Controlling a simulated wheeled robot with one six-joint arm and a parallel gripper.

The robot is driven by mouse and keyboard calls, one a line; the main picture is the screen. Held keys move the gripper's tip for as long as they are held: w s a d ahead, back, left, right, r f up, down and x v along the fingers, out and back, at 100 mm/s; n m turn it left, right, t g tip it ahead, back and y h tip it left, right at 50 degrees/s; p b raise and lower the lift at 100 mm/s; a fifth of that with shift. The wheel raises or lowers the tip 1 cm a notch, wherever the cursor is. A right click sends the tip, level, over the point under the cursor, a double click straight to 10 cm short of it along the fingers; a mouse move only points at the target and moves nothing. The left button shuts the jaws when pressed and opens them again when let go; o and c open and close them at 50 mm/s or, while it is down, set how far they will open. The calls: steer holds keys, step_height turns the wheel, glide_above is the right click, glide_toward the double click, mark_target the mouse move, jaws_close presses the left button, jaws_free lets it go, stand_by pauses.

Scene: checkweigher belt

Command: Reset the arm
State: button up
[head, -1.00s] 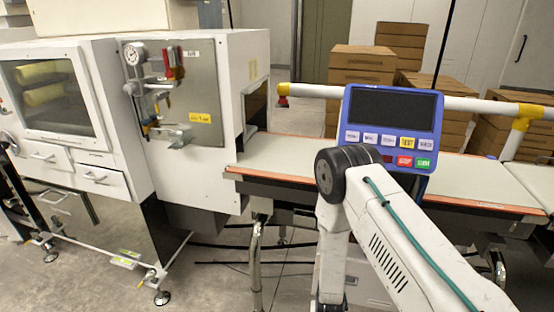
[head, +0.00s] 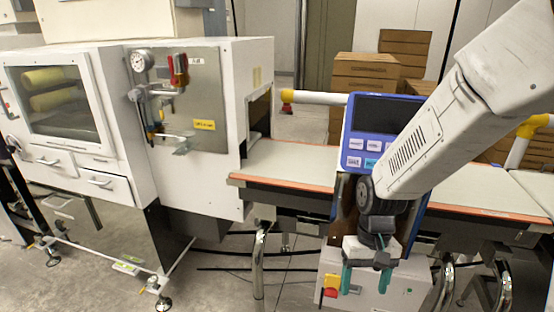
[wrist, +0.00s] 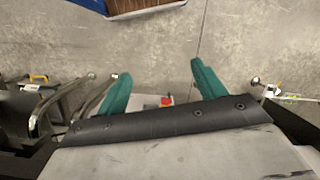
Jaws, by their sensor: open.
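My gripper (head: 366,278) hangs pointing down in front of the belt's control panel, over a white cabinet low beneath the belt. Its two green fingers are apart with nothing between them. In the wrist view the same open gripper (wrist: 160,85) shows bare floor beyond its fingers.
The conveyor belt (head: 290,160) runs from the white machine (head: 225,130) to the right. The white cabinet (head: 400,290) with a red and yellow switch (head: 330,285) stands near my gripper. Stacked brown boxes (head: 355,75) are behind the belt.

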steer(key=s+d+r+t, duration=0.2)
steer(key=s+d+r, duration=0.1)
steer(key=s+r, duration=0.4)
steer(key=s+d+r+t, duration=0.2)
steer(key=s+d+r, duration=0.2)
steer(key=s+r, duration=0.4)
steer(key=shift+d+r+h, duration=0.15)
steer(key=shift+r+h, duration=0.15)
steer(key=shift+r, duration=2.65)
